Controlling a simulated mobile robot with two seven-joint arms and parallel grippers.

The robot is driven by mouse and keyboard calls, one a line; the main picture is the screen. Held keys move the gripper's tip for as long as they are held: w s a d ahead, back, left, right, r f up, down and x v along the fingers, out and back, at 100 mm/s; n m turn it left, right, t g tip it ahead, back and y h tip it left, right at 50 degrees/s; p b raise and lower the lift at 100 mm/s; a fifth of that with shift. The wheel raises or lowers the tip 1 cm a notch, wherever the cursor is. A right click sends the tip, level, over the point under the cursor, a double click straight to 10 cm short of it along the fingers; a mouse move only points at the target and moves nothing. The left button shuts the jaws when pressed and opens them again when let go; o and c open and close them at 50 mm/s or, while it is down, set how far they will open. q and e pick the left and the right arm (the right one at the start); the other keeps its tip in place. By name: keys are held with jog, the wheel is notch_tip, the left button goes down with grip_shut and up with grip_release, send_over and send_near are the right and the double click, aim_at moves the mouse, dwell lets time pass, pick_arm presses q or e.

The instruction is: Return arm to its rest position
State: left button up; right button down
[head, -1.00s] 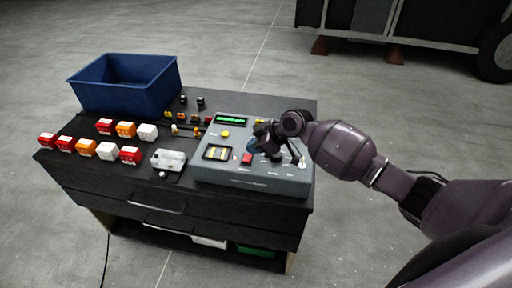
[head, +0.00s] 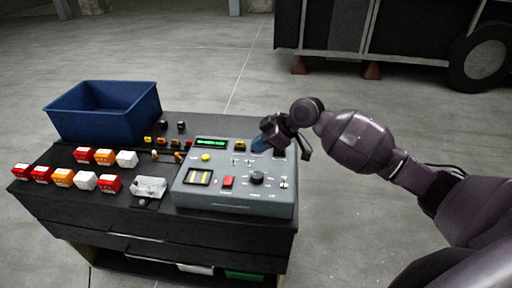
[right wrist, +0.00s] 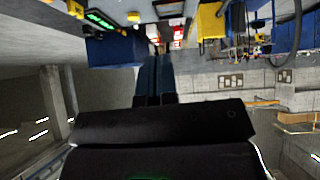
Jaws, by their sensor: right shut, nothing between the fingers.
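My right arm (head: 362,142) comes in from the right in the head view. Its gripper (head: 258,146) is over the back right part of the grey test console (head: 240,204), shut and empty, with blue fingertips. In the right wrist view the two blue fingers (right wrist: 155,78) lie side by side with nothing held. Whether the fingertips touch the console cannot be told. The console carries a green display, a red button (head: 228,182) and a black knob (head: 257,177). My left gripper is not in view.
The console stands on a black workbench (head: 60,206) with drawers. A blue bin (head: 104,110) is at its back left. Several red, orange and white blocks (head: 86,180) and a small metal part (head: 150,187) lie left of the console. Open floor surrounds the bench; a dark vehicle (head: 400,30) stands behind.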

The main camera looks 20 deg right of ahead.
dwell(0.3)
jog(key=s+a+f+m+h, duration=0.1)
jog(key=s+a+f+m, duration=0.1)
jog(key=s+f, duration=0.55)
jog(key=s+a+f+m+h, duration=0.15)
jog(key=s+f, duration=0.25)
jog(key=s, duration=0.6)
jog(key=s+d+m+g+h, duration=0.1)
jog(key=s+d+m+h, duration=0.25)
jog(key=s, duration=0.55)
jog(key=s+d+m+h, duration=0.2)
jog(key=s+m, duration=0.3)
jog(key=s, duration=0.3)
jog(key=w+f+t, duration=0.3)
jog(key=f, duration=0.3)
jog(key=w+f+n+t+b, duration=0.1)
jog(key=w+f+t, duration=0.3)
jog(key=f, duration=0.2)
jog(key=shift+w+a+t, duration=0.15)
jog(key=shift+t, duration=0.15)
